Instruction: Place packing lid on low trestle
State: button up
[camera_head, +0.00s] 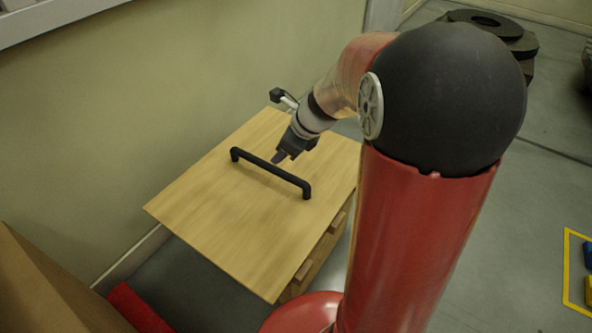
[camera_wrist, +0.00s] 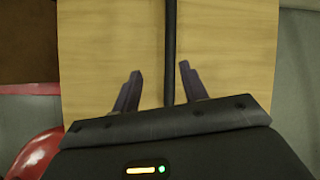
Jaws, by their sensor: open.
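The packing lid (camera_head: 215,215) is a flat, light wooden board with a long black bar handle (camera_head: 270,173) across its top. It lies on a wooden crate-like body (camera_head: 320,262), mostly hidden beneath it. My gripper (camera_head: 279,157) is over the lid, close to the middle of the handle. In the wrist view my gripper (camera_wrist: 160,68) is open, with one finger on each side of the handle (camera_wrist: 170,45) and nothing gripped. I cannot tell how far the fingertips are above the board. I cannot make out a low trestle with certainty.
A wall runs close behind the lid. A brown box-like thing (camera_head: 35,290) and a red item (camera_head: 138,308) are at lower left. A stack of dark discs (camera_head: 490,30) stands at upper right. A yellow floor outline (camera_head: 566,270) is at right. Grey floor between them is clear.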

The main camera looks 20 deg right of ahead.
jog(key=s+a+r+n+h, duration=0.1)
jog(key=s+r+n, duration=0.3)
jog(key=s+n, duration=0.7)
jog(key=s+a+r+n+h, duration=0.1)
jog(key=s+r+n, duration=0.4)
jog(key=s+n, duration=0.6)
jog(key=n+h, duration=0.1)
jog(key=n, duration=0.3)
jog(key=shift+s+a+h, duration=0.15)
jog(key=shift+s+h, duration=0.05)
jog(key=shift+h, duration=0.2)
notch_tip(320, 180, up, 6)
jog(key=p, duration=0.5)
jog(key=shift+f+p, duration=0.2)
jog(key=shift+p, duration=0.1)
jog(key=shift+f, duration=0.25)
jog(key=shift+c, duration=0.7)
jog(key=shift+a, duration=0.1)
